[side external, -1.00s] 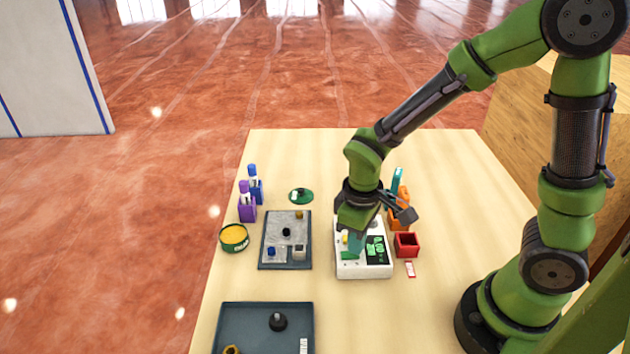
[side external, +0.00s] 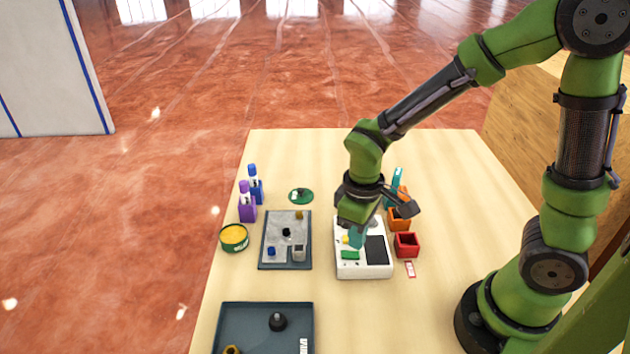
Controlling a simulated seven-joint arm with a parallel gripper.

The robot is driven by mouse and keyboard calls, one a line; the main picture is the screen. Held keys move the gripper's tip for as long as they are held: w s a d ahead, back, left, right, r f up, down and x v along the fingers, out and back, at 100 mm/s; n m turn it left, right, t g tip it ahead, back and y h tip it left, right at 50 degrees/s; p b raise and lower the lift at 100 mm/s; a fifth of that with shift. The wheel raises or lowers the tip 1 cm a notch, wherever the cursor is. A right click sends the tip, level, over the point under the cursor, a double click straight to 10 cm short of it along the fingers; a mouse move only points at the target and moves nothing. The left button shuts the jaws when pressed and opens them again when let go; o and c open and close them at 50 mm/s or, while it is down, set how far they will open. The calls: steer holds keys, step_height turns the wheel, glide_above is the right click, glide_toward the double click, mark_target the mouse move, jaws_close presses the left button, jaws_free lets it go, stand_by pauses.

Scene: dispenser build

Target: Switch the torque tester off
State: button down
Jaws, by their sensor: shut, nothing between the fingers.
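The torque tester is a white box (side external: 362,271) on the table, right of the grey tray. Its dark screen (side external: 376,249) is blank. A green button (side external: 350,255) and a small yellow part (side external: 346,240) show on its left side. My gripper (side external: 357,240) points down over the tester's upper left part, just above the green button, with its jaws shut and nothing held. The gripper hides part of the tester's top, and I cannot tell whether the fingertips touch it.
A red bin (side external: 406,245) and an orange bin (side external: 399,219) stand close on the right. A grey tray with small parts (side external: 286,258) lies left. Purple (side external: 247,209) and blue (side external: 257,192) bottles stand farther left. A dark tray (side external: 255,315) lies in front.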

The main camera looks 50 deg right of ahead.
mark_target(355, 254)
steer(key=shift+r, duration=2.35)
steer(key=shift+f, duration=0.1)
steer(key=s+d+r+m+t+y, duration=0.1)
steer(key=s+d+r+m+t, duration=0.1)
steer(key=r, duration=0.4)
steer(key=s+d+r+m+t+y, duration=0.1)
steer(key=s+r+m+t, duration=0.2)
steer(key=r+m+t, duration=0.2)
steer(key=shift+d+r, duration=0.35)
steer(key=shift+r, duration=0.55)
